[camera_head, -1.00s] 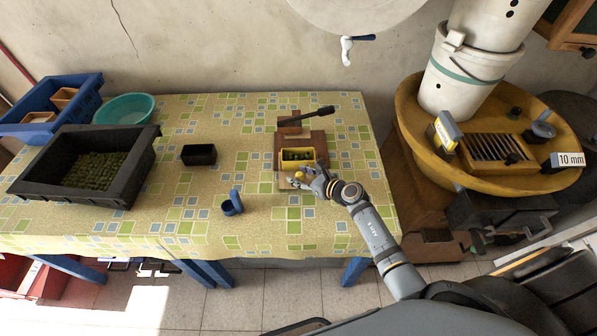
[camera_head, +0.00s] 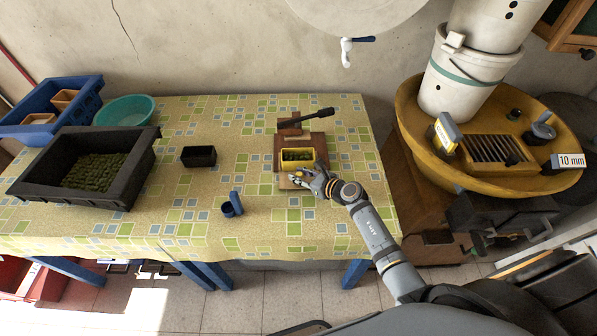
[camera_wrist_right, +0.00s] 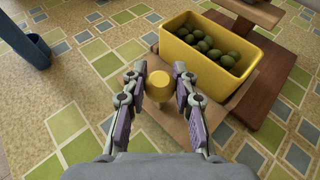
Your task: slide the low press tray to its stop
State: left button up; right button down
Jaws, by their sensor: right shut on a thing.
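The low press tray (camera_head: 298,165) is a yellow box holding green olives. It sits on the brown wooden press (camera_head: 318,141), in front of the block under the dark lever. In the right wrist view the tray (camera_wrist_right: 203,72) has a yellow knob (camera_wrist_right: 158,88) at its near side, above a pale board (camera_wrist_right: 190,124). My right gripper (camera_head: 302,178) is at the tray's near edge. In the wrist view the fingers of this gripper (camera_wrist_right: 159,92) are shut on the knob, one on each side. The fingers partly hide the board. My left gripper is not in view.
A blue cup-like holder (camera_head: 232,206) stands left of my right gripper. A small black box (camera_head: 199,156) and a large black crate (camera_head: 130,190) of olives are further left. The yellow mill basin (camera_head: 410,120) is to the right. The cloth around the press is mostly clear.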

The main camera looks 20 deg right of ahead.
jog(key=shift+w+d+b, duration=0.2)
jog(key=shift+w+b, duration=0.15)
jog(key=shift+w, duration=0.35)
jog(key=shift+w+d+b, duration=0.15)
jog(key=shift+w+b, duration=0.15)
jog(key=shift+w, duration=0.4)
jog(key=shift+w+d+b, duration=0.2)
jog(key=shift+w+b, duration=0.3)
jog(key=shift+w, duration=0.3)
jog(key=shift+w+d+b, duration=0.2)
jog(key=shift+w+b, duration=0.3)
jog(key=shift+w, duration=0.35)
jog(key=shift+w+d+b, duration=0.2)
jog(key=shift+w+b, duration=0.3)
jog(key=shift+w, duration=0.3)
jog(key=c, duration=1)
grip_release()
jog(key=shift+v, duration=6.05)
